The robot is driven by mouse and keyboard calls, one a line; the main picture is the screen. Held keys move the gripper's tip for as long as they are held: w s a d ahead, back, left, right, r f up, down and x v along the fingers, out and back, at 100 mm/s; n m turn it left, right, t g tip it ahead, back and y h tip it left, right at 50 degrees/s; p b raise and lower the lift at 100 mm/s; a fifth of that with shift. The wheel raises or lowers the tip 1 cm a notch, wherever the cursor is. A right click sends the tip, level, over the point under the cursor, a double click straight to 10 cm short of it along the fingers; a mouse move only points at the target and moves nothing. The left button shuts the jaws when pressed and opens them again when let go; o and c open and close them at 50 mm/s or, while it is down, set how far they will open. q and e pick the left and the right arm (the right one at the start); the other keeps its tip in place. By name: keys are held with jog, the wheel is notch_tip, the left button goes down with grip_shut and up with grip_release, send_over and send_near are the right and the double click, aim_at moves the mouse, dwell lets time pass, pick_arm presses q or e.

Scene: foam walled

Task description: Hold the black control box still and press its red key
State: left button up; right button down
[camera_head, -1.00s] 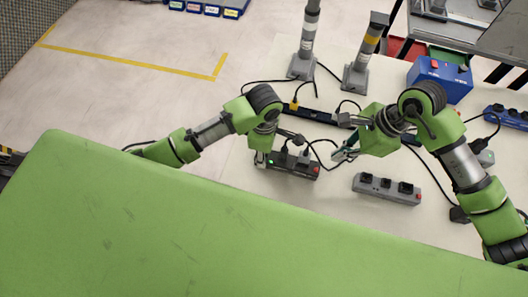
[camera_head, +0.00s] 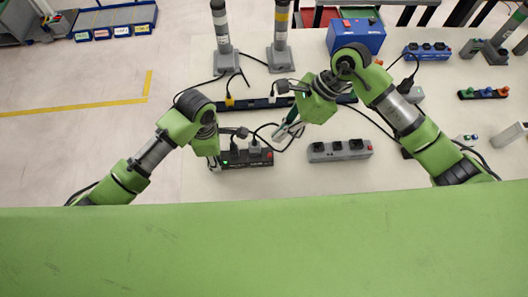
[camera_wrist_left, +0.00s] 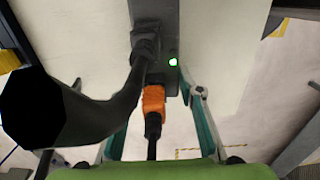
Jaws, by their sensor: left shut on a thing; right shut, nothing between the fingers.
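The black control box (camera_head: 240,159) lies on the pale table, with black plugs in its top and a small green light near its left end. Its red key (camera_head: 269,155) shows at the right end. My left gripper (camera_head: 213,162) is shut on the box's left end. In the left wrist view the box (camera_wrist_left: 170,45) runs up from between the fingers, with its green light lit and an orange plug (camera_wrist_left: 153,100) at the near end. My right gripper (camera_head: 279,136) is shut and empty, above and slightly right of the red key, apart from it.
A grey socket box (camera_head: 340,150) lies to the right. A long black strip (camera_head: 250,103) and cables lie behind. Two posts (camera_head: 222,45) and a blue box (camera_head: 357,36) stand farther back. A green surface (camera_head: 264,250) fills the front.

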jog(key=w+a+r+m+t+y, duration=0.2)
jog(key=a+r+m+t+y, duration=0.1)
jog(key=a+r+m+y, duration=0.3)
jog(key=w+a+r+m+t+y, duration=0.2)
jog(key=a+r+m+y, duration=0.3)
jog(key=r, duration=0.3)
jog(key=w+d+r+m+t+h, duration=0.2)
jog(key=w+r+m+t, duration=0.5)
jog(key=m+t, duration=0.55)
jog(key=d+f+m+h, duration=0.75)
jog(key=m+h, duration=0.35)
jog(key=m, duration=0.4)
jog(key=s+a+f+m+g+h, duration=0.1)
jog(key=s+f+m+g+h, duration=0.1)
jog(key=s+f+m+g, duration=0.2)
jog(key=s+f+g, duration=0.3)
jog(key=s+f, duration=0.5)
jog(key=shift+f, duration=0.25)
